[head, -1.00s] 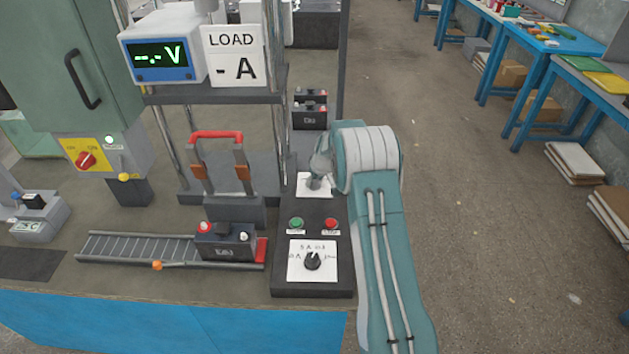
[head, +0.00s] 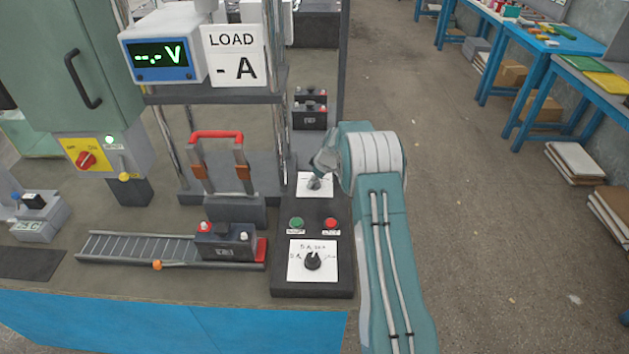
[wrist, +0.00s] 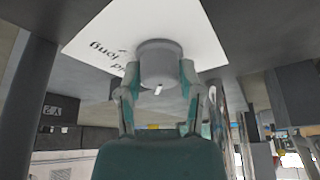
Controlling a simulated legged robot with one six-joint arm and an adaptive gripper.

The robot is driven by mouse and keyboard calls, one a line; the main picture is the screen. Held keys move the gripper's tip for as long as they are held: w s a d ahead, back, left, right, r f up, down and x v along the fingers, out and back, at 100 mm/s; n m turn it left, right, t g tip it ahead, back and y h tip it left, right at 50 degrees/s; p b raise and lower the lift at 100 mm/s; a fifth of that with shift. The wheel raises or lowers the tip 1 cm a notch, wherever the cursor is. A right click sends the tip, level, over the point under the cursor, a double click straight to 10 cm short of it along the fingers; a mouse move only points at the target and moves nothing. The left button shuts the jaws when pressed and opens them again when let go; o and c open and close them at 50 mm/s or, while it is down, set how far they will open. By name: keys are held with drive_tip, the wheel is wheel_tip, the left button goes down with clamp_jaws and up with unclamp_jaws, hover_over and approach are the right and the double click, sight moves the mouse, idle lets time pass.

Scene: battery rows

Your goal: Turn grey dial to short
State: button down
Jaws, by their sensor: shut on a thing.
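The grey dial (wrist: 160,62) stands on a white label plate (wrist: 88,45) with dark lettering, of which "long" is readable. A small white mark shows on the dial's near face. My gripper (wrist: 158,74) is shut on the dial, with one finger on each side of it. In the head view, my gripper (head: 315,181) reaches down to the white plate (head: 327,191) at the far end of the black control panel (head: 313,218). The fingers largely hide the dial there. The word "short" cannot be read in either view.
The panel also carries a green button (head: 297,223), a red button (head: 331,224) and a black dial (head: 313,261) on a white plate. A battery (head: 226,240) sits on a roller track to the left. Open floor lies to the right.

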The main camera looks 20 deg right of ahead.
drive_tip(key=shift+s+f, duration=0.1)
drive_tip(key=shift+f, duration=0.1)
drive_tip(key=shift+c, duration=1.3)
unclamp_jaws()
drive_tip(key=shift+d+r, duration=0.1)
drive_tip(key=shift+r, duration=0.15)
drive_tip(key=v, duration=1.1)
drive_tip(key=shift+r, duration=0.25)
drive_tip(key=shift+d, duration=0.1)
